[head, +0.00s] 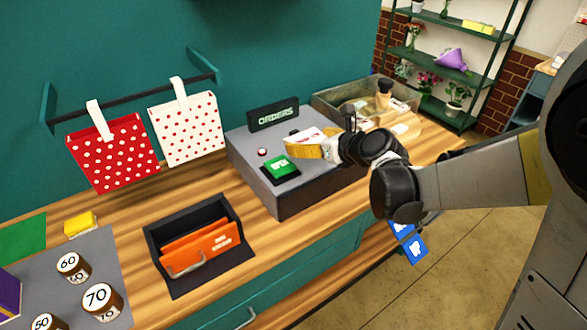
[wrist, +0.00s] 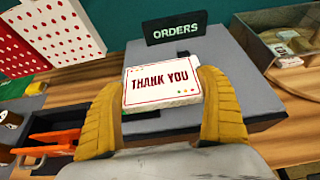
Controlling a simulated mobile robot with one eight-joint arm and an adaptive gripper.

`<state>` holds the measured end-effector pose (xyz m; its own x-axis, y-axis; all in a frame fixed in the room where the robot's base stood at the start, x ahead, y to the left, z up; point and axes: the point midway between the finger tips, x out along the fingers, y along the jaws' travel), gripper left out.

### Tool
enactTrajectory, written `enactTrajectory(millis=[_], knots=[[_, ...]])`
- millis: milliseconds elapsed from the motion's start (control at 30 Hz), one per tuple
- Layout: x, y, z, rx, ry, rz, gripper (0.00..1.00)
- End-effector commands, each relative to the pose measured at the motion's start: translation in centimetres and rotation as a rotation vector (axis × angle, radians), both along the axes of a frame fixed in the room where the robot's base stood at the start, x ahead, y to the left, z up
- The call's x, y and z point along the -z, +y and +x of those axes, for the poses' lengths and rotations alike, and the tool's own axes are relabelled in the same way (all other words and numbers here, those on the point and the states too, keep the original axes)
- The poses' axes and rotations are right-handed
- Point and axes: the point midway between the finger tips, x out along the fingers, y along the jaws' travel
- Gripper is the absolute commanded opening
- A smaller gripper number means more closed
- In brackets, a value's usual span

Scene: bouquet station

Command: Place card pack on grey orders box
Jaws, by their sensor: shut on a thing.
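The card pack (wrist: 161,84) is white with red "THANK YOU" lettering and is held between the yellow fingers of my gripper (wrist: 163,97). In the head view the pack (head: 306,137) and my gripper (head: 318,146) are over the right part of the grey orders box (head: 300,193). The box has a dark "ORDERS" sign (head: 273,114) at its back. A green button on a black base (head: 281,168) sits on its top, left of my gripper. I cannot tell whether the pack touches the box top. In the wrist view the pack hides part of the box (wrist: 233,68).
A clear-walled bin (head: 330,100) stands behind right. Red and white dotted bags (head: 113,152) hang from a rail at the left. Numbered round weights (head: 97,298) sit at lower left.

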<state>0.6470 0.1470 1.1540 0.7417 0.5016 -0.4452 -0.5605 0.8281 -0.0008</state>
Motion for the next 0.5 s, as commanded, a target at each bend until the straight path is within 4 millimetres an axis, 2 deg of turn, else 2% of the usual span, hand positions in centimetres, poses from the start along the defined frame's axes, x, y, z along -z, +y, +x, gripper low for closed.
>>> enactTrajectory(millis=[33, 100, 200, 367, 500], knots=[[0.9, 1.2, -0.4, -0.004, -0.002, -0.001, 0.55], [1.6, 2.3, -0.9, -0.004, -0.001, 0.000, 0.55], [2.1, 3.2, -1.2, -0.001, -0.001, 0.001, 0.55], [2.9, 3.6, -1.4, 0.001, -0.001, 0.001, 0.55], [5.2, 3.6, -1.3, 0.001, -0.001, 0.001, 0.55]])
